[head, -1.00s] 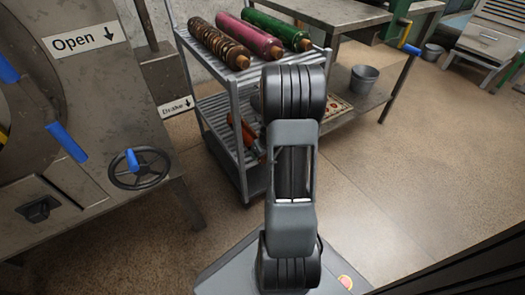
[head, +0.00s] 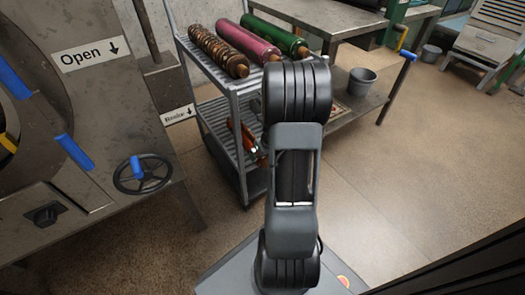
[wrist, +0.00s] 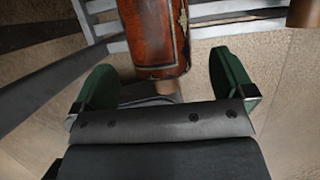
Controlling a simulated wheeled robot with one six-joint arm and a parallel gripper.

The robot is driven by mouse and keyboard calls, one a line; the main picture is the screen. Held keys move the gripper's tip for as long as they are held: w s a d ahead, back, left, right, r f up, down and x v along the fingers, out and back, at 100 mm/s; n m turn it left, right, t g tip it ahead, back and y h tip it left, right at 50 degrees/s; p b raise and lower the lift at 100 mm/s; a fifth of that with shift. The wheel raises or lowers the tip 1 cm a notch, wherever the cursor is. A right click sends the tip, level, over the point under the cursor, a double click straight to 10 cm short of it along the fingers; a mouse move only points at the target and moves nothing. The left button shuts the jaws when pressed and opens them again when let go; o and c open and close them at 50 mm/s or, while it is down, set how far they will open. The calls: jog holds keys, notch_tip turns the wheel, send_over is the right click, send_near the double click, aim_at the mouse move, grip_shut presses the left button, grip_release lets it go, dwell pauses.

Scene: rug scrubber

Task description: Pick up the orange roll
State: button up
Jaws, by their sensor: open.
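The orange roll (wrist: 154,38) shows in the wrist view as a reddish-orange cylinder with a dark decorated band and a brown end peg. In the head view the orange roll (head: 248,143) is on the lower shelf of the metal cart, partly hidden by a cart post and my arm. My gripper (wrist: 163,66) is open, with one green finger on each side of the roll's near end. Gaps show between the roll and both fingers. My arm mostly hides the gripper in the head view.
The slatted cart (head: 205,68) carries brown-patterned (head: 217,50), pink (head: 248,40) and green (head: 275,35) rolls on top. A machine with a handwheel (head: 143,174) stands left. A bench with a bucket (head: 362,82) stands behind right.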

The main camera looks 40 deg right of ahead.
jog(key=p+v, duration=0.5)
jog(key=v, duration=0.4)
jog(key=shift+r, duration=0.2)
